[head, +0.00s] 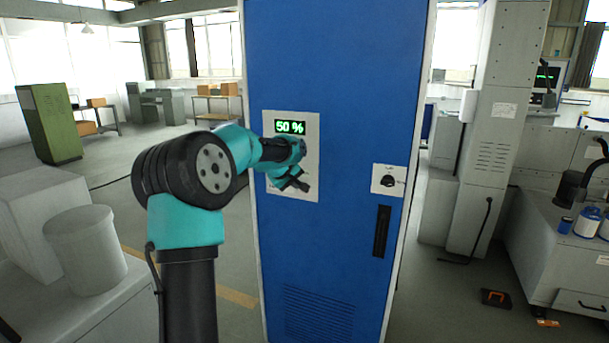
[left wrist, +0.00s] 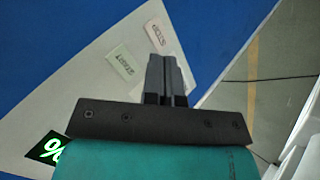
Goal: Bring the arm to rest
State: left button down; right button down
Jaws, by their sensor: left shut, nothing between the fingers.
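My left arm comes up from the bottom of the head view, and its gripper (head: 300,186) is in front of the grey panel (head: 308,195) on the blue cabinet. The gripper's fingers are together and empty; they also show in the left wrist view (left wrist: 165,60). There, the panel (left wrist: 85,95) has a START label (left wrist: 122,62) and a STOP label (left wrist: 158,37) beyond the fingertips. I cannot tell whether the fingertips touch the panel. The green display (head: 290,127) reads 50 %. My right gripper is not in view.
The blue cabinet (head: 345,80) stands upright, with a black knob (head: 388,181) and a dark handle (head: 382,232) right of the panel. A white bucket (head: 85,250) stands on a light surface at the left. Grey machinery (head: 490,150) stands at the right.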

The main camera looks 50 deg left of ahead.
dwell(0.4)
pick_arm(q)
jog(key=d+f+m+g+h, duration=0.1)
jog(key=d+f+m, duration=0.1)
jog(key=d+f, duration=0.75)
jog(key=d+f+m+g+h, duration=0.15)
jog(key=d+f, duration=0.45)
jog(key=f, duration=0.6)
jog(key=d+f+m+g+h, duration=0.1)
jog(key=d+f+m, duration=0.1)
jog(key=d+f, duration=0.75)
jog(key=s+d+f+m+g+h, duration=0.2)
jog(key=s+d+f+m, duration=0.2)
jog(key=s+d+f, duration=0.65)
jog(key=s+d+f+m+g, duration=0.2)
jog(key=s+d+f, duration=0.6)
jog(key=s, duration=0.4)
jog(key=shift+d+m, duration=0.5)
jog(key=shift+m, duration=0.05)
jog(key=shift+s+a+g, duration=0.1)
jog(key=shift+g, duration=0.15)
